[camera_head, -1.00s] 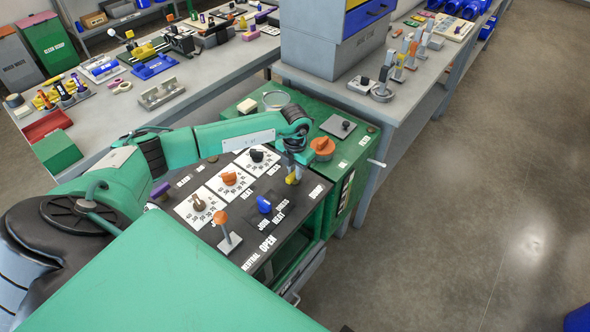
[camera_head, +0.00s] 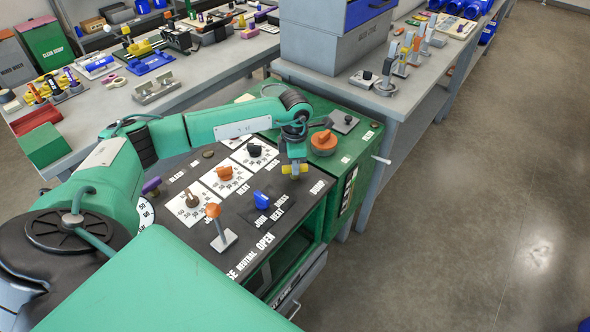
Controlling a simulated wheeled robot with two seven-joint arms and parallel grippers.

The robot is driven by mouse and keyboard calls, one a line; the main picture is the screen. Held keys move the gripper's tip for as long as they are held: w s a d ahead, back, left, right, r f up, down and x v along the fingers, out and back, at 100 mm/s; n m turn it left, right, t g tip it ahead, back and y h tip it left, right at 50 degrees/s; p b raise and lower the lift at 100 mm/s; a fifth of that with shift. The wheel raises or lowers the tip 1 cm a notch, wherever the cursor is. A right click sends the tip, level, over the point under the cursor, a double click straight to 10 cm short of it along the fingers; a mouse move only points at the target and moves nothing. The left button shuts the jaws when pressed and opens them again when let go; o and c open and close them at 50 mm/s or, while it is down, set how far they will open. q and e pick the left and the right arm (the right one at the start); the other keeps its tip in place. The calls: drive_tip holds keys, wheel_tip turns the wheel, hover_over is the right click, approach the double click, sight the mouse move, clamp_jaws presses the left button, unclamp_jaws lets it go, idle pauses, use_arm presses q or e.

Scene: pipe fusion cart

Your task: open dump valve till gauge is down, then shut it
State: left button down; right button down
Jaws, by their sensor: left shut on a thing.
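My left gripper (camera_head: 295,163) reaches down over the far right part of the black control panel (camera_head: 190,252). It is shut on a small yellow handle (camera_head: 303,169), whose ends show on both sides of the fingers. A white round dial (camera_head: 147,212), possibly the gauge, shows only in part at the panel's left edge behind my arm. Its needle and reading cannot be made out. My right gripper is out of view.
The panel also carries an orange-ball lever (camera_head: 213,211), a blue knob (camera_head: 261,200), an orange knob (camera_head: 224,174), a black knob (camera_head: 254,150) and a purple knob (camera_head: 151,186). Beyond stands a green cabinet top with an orange knob (camera_head: 323,141). Open floor lies right.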

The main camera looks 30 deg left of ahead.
use_arm(q)
drive_tip(key=m+b, duration=0.2)
drive_tip(key=m, duration=0.1)
drive_tip(key=shift+f+m+b, duration=0.15)
drive_tip(key=shift+m+b, duration=0.25)
drive_tip(key=m+b, duration=0.2)
drive_tip(key=m, duration=0.2)
drive_tip(key=shift+r+m+b, duration=0.2)
drive_tip(key=shift+m+b, duration=0.2)
drive_tip(key=shift+b, duration=0.05)
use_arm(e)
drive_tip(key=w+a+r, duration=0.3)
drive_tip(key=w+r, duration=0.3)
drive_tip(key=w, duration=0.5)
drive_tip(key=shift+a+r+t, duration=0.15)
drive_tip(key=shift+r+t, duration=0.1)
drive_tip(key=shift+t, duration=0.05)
use_arm(q)
drive_tip(key=c, duration=1.4)
unclamp_jaws()
drive_tip(key=shift+o, duration=0.2)
drive_tip(key=shift+r, duration=0.1)
